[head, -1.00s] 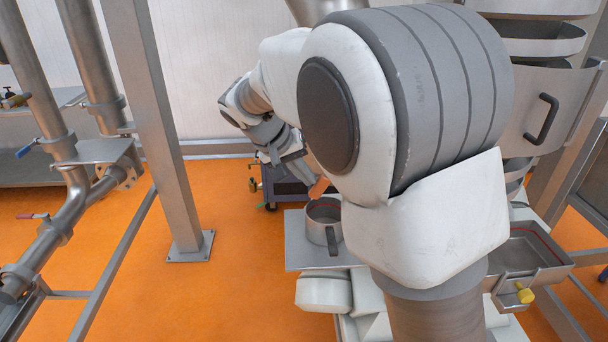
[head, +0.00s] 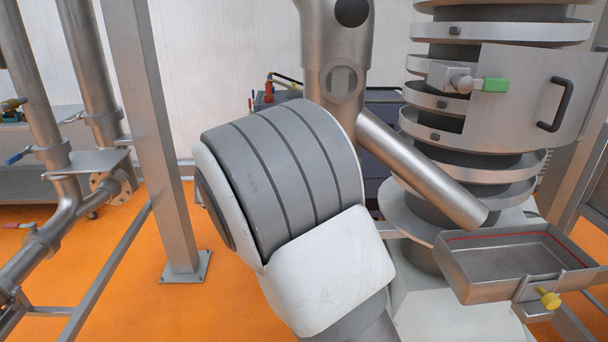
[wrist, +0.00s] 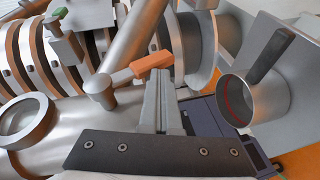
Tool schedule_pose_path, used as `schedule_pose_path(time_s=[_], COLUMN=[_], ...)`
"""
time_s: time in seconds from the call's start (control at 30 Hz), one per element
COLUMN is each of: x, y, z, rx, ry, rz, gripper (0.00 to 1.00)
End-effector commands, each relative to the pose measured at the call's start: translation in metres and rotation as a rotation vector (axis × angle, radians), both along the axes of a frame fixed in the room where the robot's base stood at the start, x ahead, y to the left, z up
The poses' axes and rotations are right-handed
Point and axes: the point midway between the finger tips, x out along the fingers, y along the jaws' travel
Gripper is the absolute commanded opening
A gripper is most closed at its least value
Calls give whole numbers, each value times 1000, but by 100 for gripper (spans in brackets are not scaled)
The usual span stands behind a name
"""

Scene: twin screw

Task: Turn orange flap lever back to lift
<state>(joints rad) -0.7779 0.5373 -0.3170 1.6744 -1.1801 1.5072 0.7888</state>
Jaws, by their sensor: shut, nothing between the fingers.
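In the wrist view, the orange flap lever (wrist: 149,66) is a short orange handle on a metal arm. The arm joins a round metal pivot (wrist: 101,90) on a wide steel pipe (wrist: 50,125). My gripper (wrist: 159,82) is shut and empty, its fingers close together beside the lever's right end. The fingertips overlap the orange handle in the picture; I cannot tell whether they touch it. In the head view, my own arm is in front, and neither the gripper nor the orange lever shows.
A green-handled latch (head: 494,85) sits on the ringed column. A sloping steel spout (head: 425,170) comes down above a shallow tray (head: 515,260) with a yellow knob. A metal pot (wrist: 262,92) is at the right in the wrist view. A steel post (head: 155,140) stands left.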

Motion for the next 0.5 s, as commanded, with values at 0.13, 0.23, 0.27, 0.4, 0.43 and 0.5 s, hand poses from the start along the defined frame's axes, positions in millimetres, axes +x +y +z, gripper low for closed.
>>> schedule_pose_path(time_s=[0.13,0.23,0.27,0.4,0.43,0.5], x=[0,0,0,0,0,0], y=[-8,-12,-13,-16,-17,-18], z=[-5,-3,-3,-3,-3,-3], rx=[-102,-130,-129,-126,-126,-126], ry=[1,-1,-2,-1,0,0], rz=[-2,-1,-1,-2,-1,-1], gripper=[0,0,0,0,0,0])
